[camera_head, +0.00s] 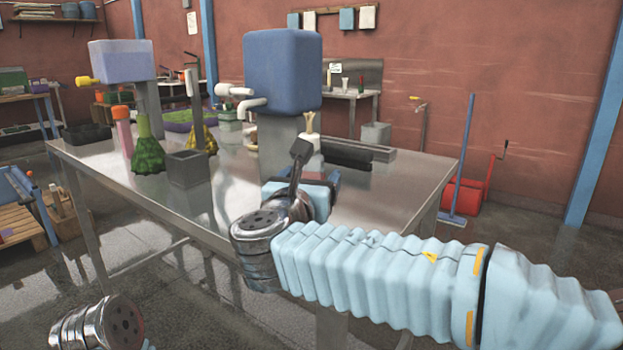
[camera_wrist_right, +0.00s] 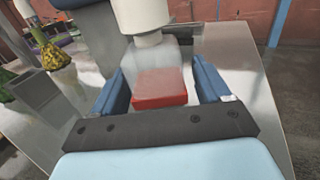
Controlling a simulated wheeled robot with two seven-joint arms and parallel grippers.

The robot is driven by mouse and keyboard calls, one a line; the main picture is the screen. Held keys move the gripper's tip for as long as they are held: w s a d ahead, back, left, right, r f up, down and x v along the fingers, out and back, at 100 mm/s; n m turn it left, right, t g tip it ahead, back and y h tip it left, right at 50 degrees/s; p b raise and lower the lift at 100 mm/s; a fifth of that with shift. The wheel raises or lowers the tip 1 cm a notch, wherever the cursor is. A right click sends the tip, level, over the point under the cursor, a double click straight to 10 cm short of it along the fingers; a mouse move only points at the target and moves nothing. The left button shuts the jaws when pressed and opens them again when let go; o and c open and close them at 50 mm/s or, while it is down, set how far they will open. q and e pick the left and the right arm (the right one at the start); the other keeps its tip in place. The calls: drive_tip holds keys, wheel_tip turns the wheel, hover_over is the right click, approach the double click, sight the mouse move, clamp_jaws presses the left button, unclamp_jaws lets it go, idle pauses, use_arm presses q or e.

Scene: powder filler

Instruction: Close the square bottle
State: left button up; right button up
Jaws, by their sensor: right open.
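The fingers stand apart, with a gap on each side of the red block. In the head view my right gripper (camera_head: 325,180) is over the near right part of the steel table (camera_head: 385,190); its wrist and arm hide most of what it is around. My left gripper is out of view.
A blue machine (camera_head: 283,70) with white spouts stands behind my right gripper. A dark tray (camera_head: 348,155) lies behind. The table's right end is clear.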

drive_tip(key=b+v, duration=0.1)
drive_tip(key=v, duration=1)
drive_tip(key=shift+s+f, duration=0.1)
